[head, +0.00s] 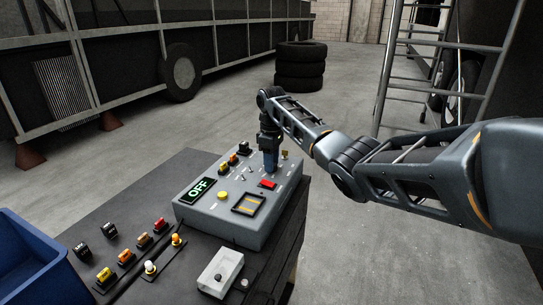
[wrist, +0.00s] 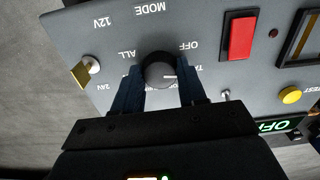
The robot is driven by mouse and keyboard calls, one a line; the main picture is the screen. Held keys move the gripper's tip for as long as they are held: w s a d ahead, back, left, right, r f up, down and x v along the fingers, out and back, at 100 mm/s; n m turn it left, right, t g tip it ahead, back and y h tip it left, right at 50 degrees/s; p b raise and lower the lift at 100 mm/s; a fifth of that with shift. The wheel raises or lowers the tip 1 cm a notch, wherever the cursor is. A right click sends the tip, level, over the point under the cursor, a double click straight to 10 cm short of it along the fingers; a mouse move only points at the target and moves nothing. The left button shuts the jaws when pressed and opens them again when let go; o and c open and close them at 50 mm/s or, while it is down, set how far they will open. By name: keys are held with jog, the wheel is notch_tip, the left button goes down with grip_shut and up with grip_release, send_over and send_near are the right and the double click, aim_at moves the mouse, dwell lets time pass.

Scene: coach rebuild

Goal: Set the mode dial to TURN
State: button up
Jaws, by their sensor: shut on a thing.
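The round black mode dial (wrist: 159,72) is on a grey control box, under the upside-down word MODE in the wrist view. My gripper (wrist: 160,86) is shut on it, one blue finger on each side. A short white mark shows on the dial's right part; I cannot tell exactly which label it meets. OFF and ALL are readable around the dial; other labels, TURN included, are hidden or unclear. In the head view my gripper (head: 270,162) points down at the box's far side and hides the dial. The green display (head: 198,189) reads OFF.
The box (head: 230,222) also carries a red rocker (head: 267,184), a yellow button (head: 222,195) and, beside the dial, a brass-coloured toggle (wrist: 84,71). Loose switches lie on the dark bench at left. A grey pendant box (head: 220,272) and blue bin (head: 28,262) are nearer.

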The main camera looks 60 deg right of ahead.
jog(key=m, duration=0.5)
jog(key=shift+w+m, duration=0.1)
jog(key=shift+m, duration=0.2)
jog(key=m, duration=1)
jog(key=shift+m, duration=0.4)
jog(key=shift+r+m, duration=0.1)
jog(key=shift+m, duration=2.2)
jog(key=o, duration=1)
jog(key=shift+o, duration=0.2)
